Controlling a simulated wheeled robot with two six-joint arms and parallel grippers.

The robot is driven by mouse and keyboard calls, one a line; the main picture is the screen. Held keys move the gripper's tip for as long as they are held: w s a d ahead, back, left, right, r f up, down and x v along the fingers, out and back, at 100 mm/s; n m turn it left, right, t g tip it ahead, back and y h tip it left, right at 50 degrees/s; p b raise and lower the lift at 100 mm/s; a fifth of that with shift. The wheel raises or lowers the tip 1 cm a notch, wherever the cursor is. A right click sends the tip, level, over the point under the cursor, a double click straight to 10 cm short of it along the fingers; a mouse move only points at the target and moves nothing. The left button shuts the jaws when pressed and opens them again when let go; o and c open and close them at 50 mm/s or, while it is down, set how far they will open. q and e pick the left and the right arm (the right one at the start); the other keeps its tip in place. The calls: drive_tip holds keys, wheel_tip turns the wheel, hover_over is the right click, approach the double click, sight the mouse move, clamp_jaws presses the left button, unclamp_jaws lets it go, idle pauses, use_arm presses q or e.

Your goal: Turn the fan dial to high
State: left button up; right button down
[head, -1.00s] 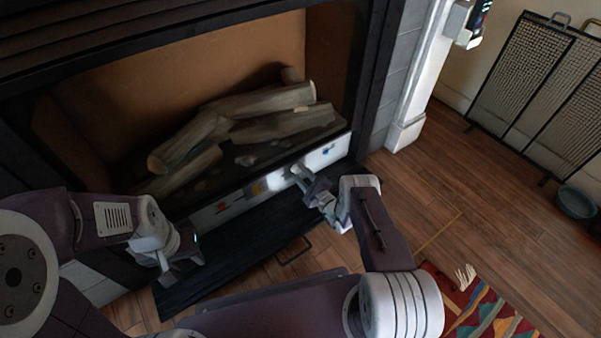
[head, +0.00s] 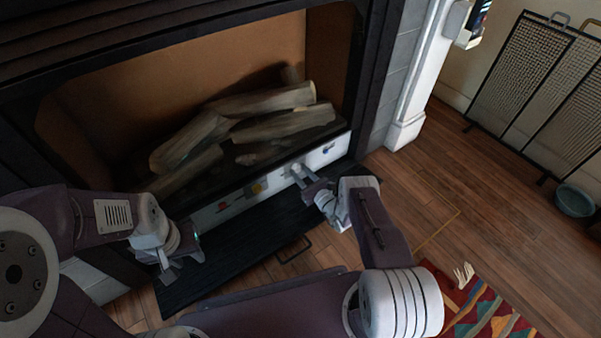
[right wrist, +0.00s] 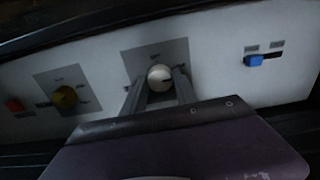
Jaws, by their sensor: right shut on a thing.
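The fan dial, a round cream knob (right wrist: 160,76), sits on a grey square plate on the white control panel under the fireplace logs. My right gripper (right wrist: 160,88) has one finger on each side of the knob and is shut on it. In the head view this right gripper (head: 303,176) reaches the white panel (head: 325,153) and mostly hides the dial. The dial's markings are too blurred to read. My left gripper (head: 184,266) is empty, fingers apart, over the dark flap at the left.
A yellow knob (right wrist: 66,97), a red control (right wrist: 14,104) and a blue switch (right wrist: 254,60) share the panel. Logs (head: 265,100) lie above it. The dark flap (head: 240,255) with a handle lies open below.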

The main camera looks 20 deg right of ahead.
drive_tip(key=m, duration=0.5)
drive_tip(key=shift+f, duration=0.1)
drive_tip(key=shift+m, duration=2.5)
drive_tip(key=c, duration=1)
unclamp_jaws()
drive_tip(key=shift+o, duration=0.2)
drive_tip(key=shift+s, duration=0.1)
drive_tip(key=p+v, duration=0.2)
drive_tip(key=v, duration=0.2)
drive_tip(key=p+v, duration=0.3)
drive_tip(key=v, duration=0.1)
drive_tip(key=shift+s+d+r, duration=0.2)
drive_tip(key=shift+s+r, duration=0.05)
drive_tip(key=shift+s, duration=0.05)
drive_tip(key=shift+s+f, duration=0.15)
drive_tip(key=shift+s, duration=0.05)
